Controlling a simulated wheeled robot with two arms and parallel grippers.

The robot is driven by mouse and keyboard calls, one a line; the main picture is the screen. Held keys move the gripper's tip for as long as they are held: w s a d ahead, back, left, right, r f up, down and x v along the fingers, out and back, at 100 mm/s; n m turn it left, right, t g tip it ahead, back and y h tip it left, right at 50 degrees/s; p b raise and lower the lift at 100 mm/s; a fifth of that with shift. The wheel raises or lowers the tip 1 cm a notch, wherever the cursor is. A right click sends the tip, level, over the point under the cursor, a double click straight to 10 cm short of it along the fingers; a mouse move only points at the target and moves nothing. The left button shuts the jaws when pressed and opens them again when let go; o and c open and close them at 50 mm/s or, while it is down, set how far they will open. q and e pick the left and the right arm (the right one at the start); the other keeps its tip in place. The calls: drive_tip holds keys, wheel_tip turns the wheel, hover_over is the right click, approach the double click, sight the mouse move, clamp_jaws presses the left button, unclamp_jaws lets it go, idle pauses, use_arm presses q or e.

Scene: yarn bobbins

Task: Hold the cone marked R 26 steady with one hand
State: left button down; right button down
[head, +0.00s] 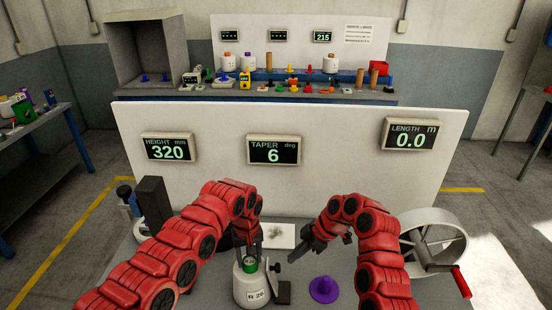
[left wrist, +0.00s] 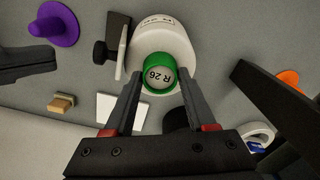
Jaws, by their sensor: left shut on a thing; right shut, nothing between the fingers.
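The cone marked R 26 (head: 251,291) is white with a green top and stands upright on the bench. Its green top with the R 26 label (left wrist: 159,74) faces the left wrist camera. My left gripper (head: 248,262) comes down from above and is shut on the green top; in the left wrist view its fingers (left wrist: 161,88) lie on either side of it. My right gripper (head: 303,250) is shut and empty, to the right of the cone and apart from it. It also shows at the left edge of the left wrist view (left wrist: 28,64).
A black block with a knob (left wrist: 114,42) is close beside the cone. A purple piece (head: 323,289) stands to its right, and a white card (head: 281,237) lies behind. A spoked wheel (head: 433,240) with a red handle is at right. A display panel (head: 330,185) closes off the back.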

idle(0.3)
use_arm(q)
drive_tip(key=shift+c, duration=0.7)
unclamp_jaws()
drive_tip(key=shift+r, duration=0.1)
